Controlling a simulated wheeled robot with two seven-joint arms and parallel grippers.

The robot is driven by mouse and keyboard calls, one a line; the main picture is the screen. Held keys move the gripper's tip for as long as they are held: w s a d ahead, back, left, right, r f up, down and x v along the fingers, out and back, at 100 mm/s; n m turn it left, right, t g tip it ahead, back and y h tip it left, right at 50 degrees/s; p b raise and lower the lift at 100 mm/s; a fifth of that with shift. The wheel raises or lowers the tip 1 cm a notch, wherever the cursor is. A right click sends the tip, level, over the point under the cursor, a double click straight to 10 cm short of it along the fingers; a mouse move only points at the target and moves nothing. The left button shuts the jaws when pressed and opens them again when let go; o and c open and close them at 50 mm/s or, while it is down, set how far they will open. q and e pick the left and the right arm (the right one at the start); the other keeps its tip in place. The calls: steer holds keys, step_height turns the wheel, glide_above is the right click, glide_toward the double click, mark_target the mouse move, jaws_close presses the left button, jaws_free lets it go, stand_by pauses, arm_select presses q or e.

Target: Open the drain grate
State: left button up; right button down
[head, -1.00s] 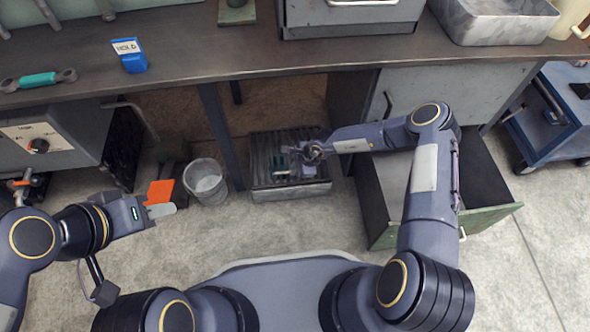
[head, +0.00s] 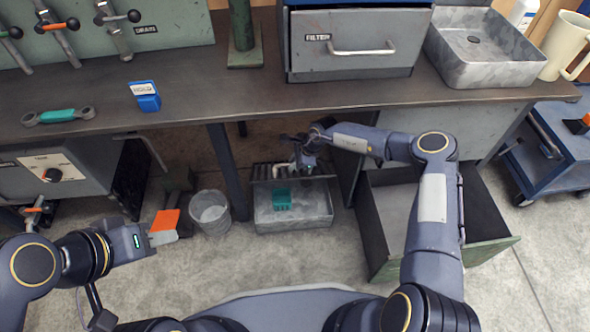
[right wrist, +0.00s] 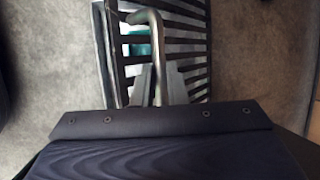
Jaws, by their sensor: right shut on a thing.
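The drain grate (head: 262,172) is tilted up at the back of its grey drain box (head: 312,208) on the floor under the bench. The box's inside shows, with a teal block (head: 282,199) in it. My right gripper (head: 303,160) is above the back of the box, shut on the grate's handle.
A bucket (head: 210,212) stands left of the drain box. An orange piece (head: 165,220) shows beside my left gripper; whether they touch is unclear. An open drawer (head: 385,235) stands to the right. The bench edge (head: 330,108) overhangs the box. Floor in front is clear.

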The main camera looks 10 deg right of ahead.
steer(key=shift+w+d+f, duration=0.2)
steer(key=shift+w+d, duration=0.1)
steer(key=shift+w, duration=0.05)
steer(key=c, duration=1.5)
jaws_free()
steer(key=shift+f, duration=0.15)
steer(key=shift+c, duration=0.2)
steer(key=shift+o, duration=0.4)
steer(key=shift+a, duration=0.1)
steer(key=shift+s, duration=0.1)
